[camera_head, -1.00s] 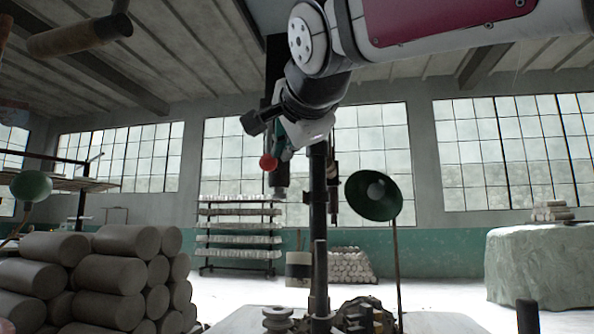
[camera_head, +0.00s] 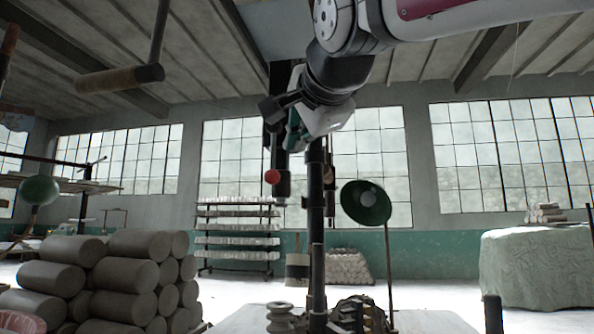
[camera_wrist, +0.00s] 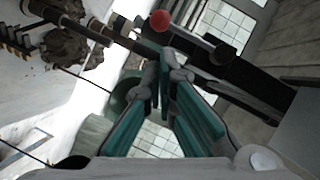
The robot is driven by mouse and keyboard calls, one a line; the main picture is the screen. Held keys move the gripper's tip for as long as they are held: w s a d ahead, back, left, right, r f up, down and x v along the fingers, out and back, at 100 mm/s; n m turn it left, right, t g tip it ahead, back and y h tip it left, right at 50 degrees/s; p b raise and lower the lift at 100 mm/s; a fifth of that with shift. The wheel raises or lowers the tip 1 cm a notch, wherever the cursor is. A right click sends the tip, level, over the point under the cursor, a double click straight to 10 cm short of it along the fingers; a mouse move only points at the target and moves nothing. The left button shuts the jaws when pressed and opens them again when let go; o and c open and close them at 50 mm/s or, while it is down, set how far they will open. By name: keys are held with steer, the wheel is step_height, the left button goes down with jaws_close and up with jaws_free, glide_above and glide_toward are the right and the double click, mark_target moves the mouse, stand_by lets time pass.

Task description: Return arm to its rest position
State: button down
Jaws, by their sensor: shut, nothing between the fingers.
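My gripper (camera_head: 291,134) hangs at the end of my arm at the upper middle of the head view, in front of the windows. Its teal fingers are partly hidden behind the wrist there. In the wrist view the two teal fingers of my gripper (camera_wrist: 166,65) run up from the bottom and meet at their tips, with nothing between them. My arm is bent, with its upper link running off the top right of the head view.
A dark post (camera_head: 316,215) stands behind my gripper. A green lamp (camera_head: 366,202) stands right, stacked clay rolls (camera_head: 128,275) left, a covered table (camera_head: 537,267) far right.

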steer(key=shift+s, duration=0.1)
stand_by(0.4)
steer(key=s+d+f+n+g+h, duration=0.1)
steer(key=s+d+f+n+g, duration=0.25)
steer(key=f, duration=0.55)
steer(key=s+d+f+g+h, duration=0.2)
steer(key=s+d+f, duration=0.35)
steer(key=f, duration=0.35)
steer(key=s+d+f+n+g+h, duration=0.1)
steer(key=s+d+f+n+g, duration=0.3)
steer(key=f, duration=0.6)
steer(key=s+d+f+n+g, duration=0.1)
steer(key=s+d+f+g, duration=0.2)
steer(key=s+f, duration=0.75)
steer(key=s+d+f+n+g, duration=0.2)
steer(key=s+f+g, duration=0.1)
steer(key=s+f, duration=0.75)
step_height(320, 180, up, 32)
steer(key=t+p, duration=0.4)
steer(key=p, duration=2.6)
steer(key=shift+d+r, duration=0.2)
steer(key=shift+d, duration=0.25)
